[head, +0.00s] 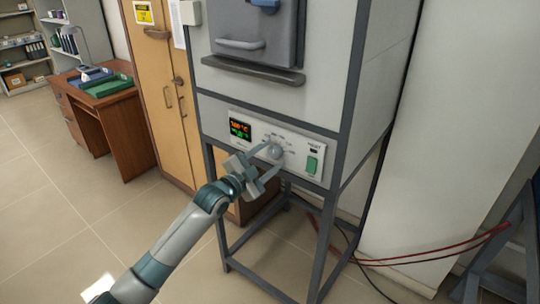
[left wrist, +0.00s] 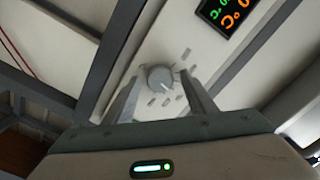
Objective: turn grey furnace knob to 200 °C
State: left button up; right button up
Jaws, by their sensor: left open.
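The grey furnace (head: 270,100) stands on a dark metal frame, with a white control panel low on its front. The round grey knob (head: 275,151) is in the middle of the panel, with marks around it. It also shows in the left wrist view (left wrist: 160,78). The display (head: 240,129) is left of the knob, with orange and green digits too small to read surely. My left gripper (head: 267,161) is open in front of the panel. In the left wrist view its fingers stand on either side of the knob; I cannot tell whether they touch it. My right gripper is not in view.
A green switch (head: 312,164) is right of the knob. The furnace door handle (head: 240,44) and a ledge (head: 252,72) jut out above the panel. Wooden cabinets (head: 163,90) and a desk (head: 110,125) stand left. Red and black cables (head: 440,257) lie right. The floor at left is clear.

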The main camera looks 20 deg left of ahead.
pick_arm(q)
jog(key=c, duration=1)
jog(key=shift+c, duration=0.2)
jog(key=shift+n, duration=0.4)
jog(key=n+p, duration=0.1)
jog(key=n, duration=0.2)
jog(key=shift+r+p, duration=0.1)
jog(key=shift+p, duration=0.25)
jog(key=n+p, duration=0.1)
jog(key=n, duration=0.4)
jog(key=n+p, duration=0.1)
jog(key=n, duration=0.3)
jog(key=shift+p, duration=0.35)
jog(key=n+p, duration=0.1)
jog(key=n, duration=0.4)
